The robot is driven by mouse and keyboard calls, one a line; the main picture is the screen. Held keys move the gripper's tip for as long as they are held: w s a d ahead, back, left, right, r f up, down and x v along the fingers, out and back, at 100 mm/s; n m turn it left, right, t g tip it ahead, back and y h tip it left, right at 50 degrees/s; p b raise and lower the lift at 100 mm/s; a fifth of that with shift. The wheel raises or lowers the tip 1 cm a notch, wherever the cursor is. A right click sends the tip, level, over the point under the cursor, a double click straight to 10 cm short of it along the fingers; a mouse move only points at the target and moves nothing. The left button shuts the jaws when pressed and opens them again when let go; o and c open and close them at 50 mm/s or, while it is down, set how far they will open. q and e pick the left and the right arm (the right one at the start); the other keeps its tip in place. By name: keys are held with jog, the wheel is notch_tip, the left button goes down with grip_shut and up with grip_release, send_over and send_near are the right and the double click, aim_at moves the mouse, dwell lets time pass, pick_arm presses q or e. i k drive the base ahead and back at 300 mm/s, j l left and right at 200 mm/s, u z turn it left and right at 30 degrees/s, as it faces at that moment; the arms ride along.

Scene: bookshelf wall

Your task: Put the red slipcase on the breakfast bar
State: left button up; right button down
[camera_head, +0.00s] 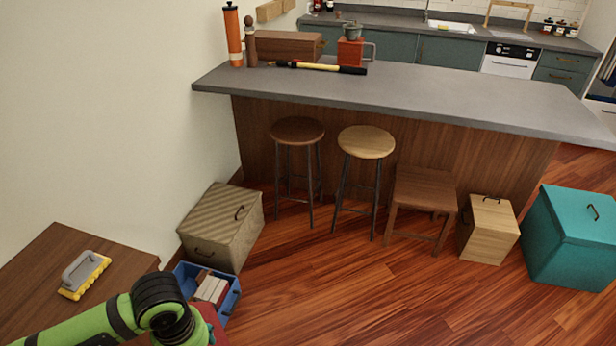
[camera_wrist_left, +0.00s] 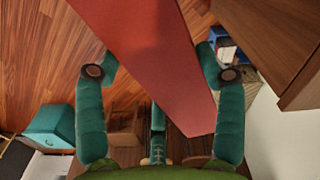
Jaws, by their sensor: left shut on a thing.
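The red slipcase (camera_wrist_left: 160,60) fills the middle of the left wrist view, between the two green fingers of my left gripper (camera_wrist_left: 157,58), which is shut on it. In the head view only a small part of the red slipcase (camera_head: 212,322) shows at the bottom edge, beside my green left arm; the fingers are hidden there. The breakfast bar (camera_head: 430,95) has a long grey top over a brown wooden front and stands across the room, well apart from the slipcase. My right gripper is in neither view.
On the bar's left end are an orange bottle (camera_head: 233,38), a pepper mill (camera_head: 250,42), a wooden box (camera_head: 288,46), a red grinder (camera_head: 350,52) and a hammer-like tool (camera_head: 320,68). Stools (camera_head: 366,142) and boxes stand before the bar. A blue crate (camera_head: 232,297) lies near my arm.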

aim_at(325, 77)
jog(key=i+z, duration=0.5)
jog(key=i+j+z, duration=0.15)
jog(key=i+z, duration=0.3)
jog(key=i+j+z, duration=0.25)
jog(key=i+j, duration=0.45)
